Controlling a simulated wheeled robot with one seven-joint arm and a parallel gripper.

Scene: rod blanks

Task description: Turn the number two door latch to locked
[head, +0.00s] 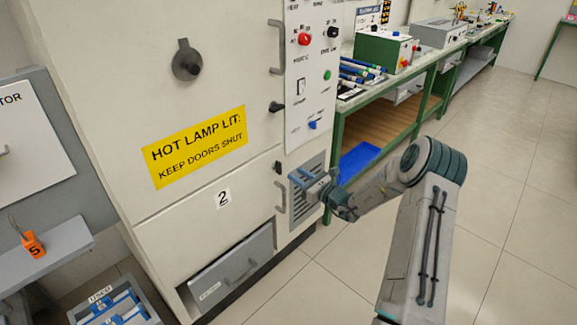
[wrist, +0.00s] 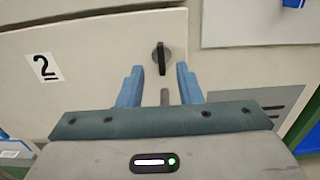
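The number two door latch (wrist: 160,58) is a small black knob with an upright bar, seen in the wrist view between and beyond my fingertips. It also shows in the head view as a small dark latch (head: 278,168) at the right edge of the lower door. The door carries a white "2" label (head: 223,198), also in the wrist view (wrist: 44,67). My gripper (wrist: 159,78) is open and empty, its blue fingers either side of the latch in the picture. Whether they touch it cannot be told. In the head view my gripper (head: 318,187) is right of the latch.
A grey door handle (head: 280,197) stands just below the latch. A similar black latch (head: 275,107) sits on the upper door, near the yellow warning sign (head: 195,147). A control panel (head: 311,75) is above right. A green workbench (head: 420,95) stands to the right; floor there is clear.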

